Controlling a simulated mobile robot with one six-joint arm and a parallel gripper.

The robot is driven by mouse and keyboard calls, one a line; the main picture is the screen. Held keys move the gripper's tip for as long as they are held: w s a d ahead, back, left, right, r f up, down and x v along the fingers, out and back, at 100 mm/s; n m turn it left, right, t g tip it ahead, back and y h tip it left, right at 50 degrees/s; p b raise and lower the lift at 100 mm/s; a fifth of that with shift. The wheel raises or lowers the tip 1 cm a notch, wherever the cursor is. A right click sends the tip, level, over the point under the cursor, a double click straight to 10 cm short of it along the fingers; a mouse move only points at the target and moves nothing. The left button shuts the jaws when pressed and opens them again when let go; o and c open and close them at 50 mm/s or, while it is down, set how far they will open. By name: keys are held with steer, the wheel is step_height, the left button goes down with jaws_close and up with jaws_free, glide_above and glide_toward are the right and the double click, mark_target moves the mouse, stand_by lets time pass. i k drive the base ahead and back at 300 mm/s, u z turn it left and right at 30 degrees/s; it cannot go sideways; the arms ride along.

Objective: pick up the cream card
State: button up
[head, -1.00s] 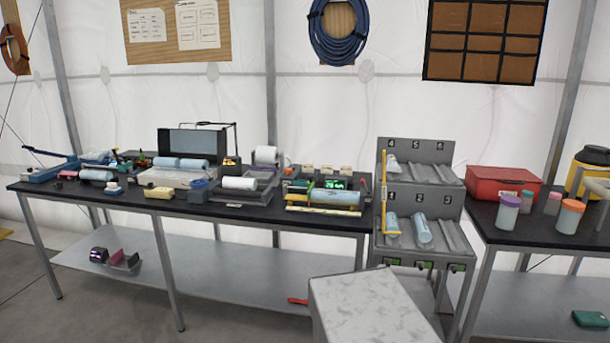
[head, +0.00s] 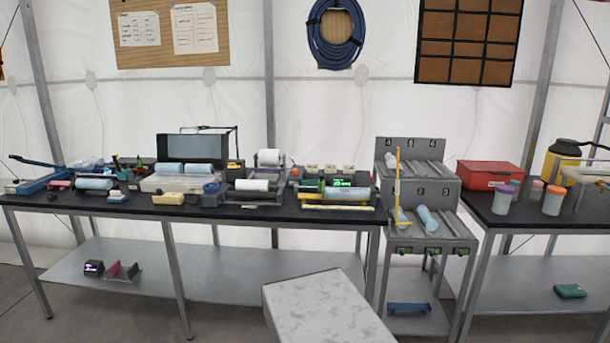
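I cannot single out the cream card with certainty at this size. Several small cream pieces (head: 330,168) stand in a row at the back of the long black table (head: 150,211), right of its middle. A pale yellow-cream block (head: 168,197) lies near the table's front edge, left of the middle. A small cream-topped piece (head: 117,197) lies farther left. My gripper is not in view.
A pale speckled box (head: 325,308) stands in front of the table, close to me. A grey numbered rack (head: 418,190) with blue rolls stands at the table's right end. A red box (head: 490,175) and lidded jars (head: 553,199) sit on the right table.

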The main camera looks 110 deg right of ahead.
mark_target(311, 168)
steer(key=z, duration=0.05)
steer(key=i, duration=0.1)
steer(key=u, duration=1)
steer(key=k, duration=0.15)
steer(key=z, duration=2.95)
steer(key=k, duration=0.15)
steer(key=z, duration=0.45)
steer(key=i, duration=0.1)
steer(key=z, duration=0.4)
